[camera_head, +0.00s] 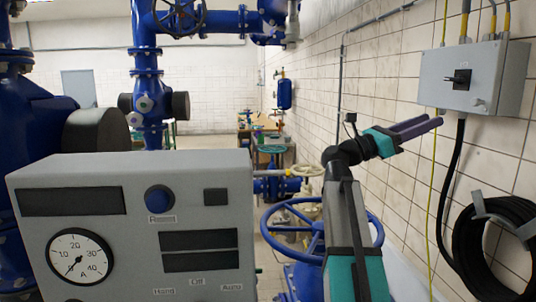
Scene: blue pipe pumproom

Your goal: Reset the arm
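My arm rises from the bottom right of the head view and bends at a black wrist joint. My gripper (433,120) is at its end, with a teal body and two purple-grey fingers pointing right and slightly up. The fingers lie almost in line with the camera, so the gap between them is unclear. Nothing shows held in them. The fingertips appear just left of and below a grey switch box (455,88) in the picture; the distance to it cannot be told.
A grey control panel (130,185) with a gauge (80,257) fills the lower left. A blue handwheel (290,208) is partly behind my arm. A coiled black hose (480,262) hangs on the tiled wall (385,75) at right. Blue pipes (148,65) stand behind the panel.

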